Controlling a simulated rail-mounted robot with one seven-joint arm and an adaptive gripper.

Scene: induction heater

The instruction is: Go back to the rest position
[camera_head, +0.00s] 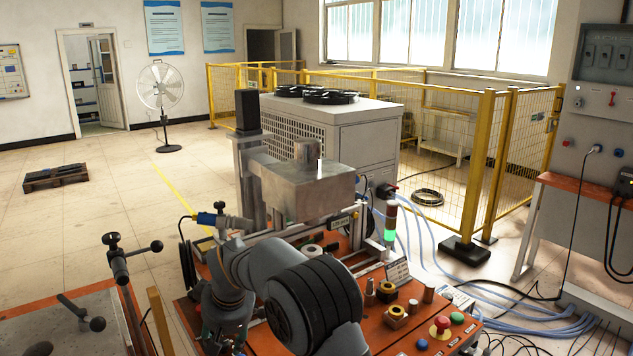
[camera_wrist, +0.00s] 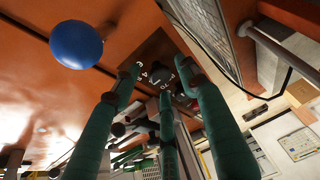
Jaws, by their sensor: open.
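My gripper (camera_wrist: 158,88) shows in the wrist view as long green fingers, spread apart with nothing between them. A dark knob with white numbers around it lies beyond the fingertips; I cannot tell the distance. In the head view my arm bends over the left side of the orange workbench (camera_head: 270,345), and the gripper end is low at the left and mostly hidden. The induction heater (camera_head: 300,188), a grey metal box on a column, stands behind my arm. A blue button (camera_wrist: 76,44) shows at the upper left of the wrist view.
A red emergency button (camera_head: 439,326), a green button (camera_head: 457,317) and small metal parts (camera_head: 396,312) sit at the workbench's right. A signal tower (camera_head: 390,236) glows green. Another bench with handles (camera_head: 60,325) is at left. Yellow fencing (camera_head: 480,150) stands behind. The left floor is mostly clear.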

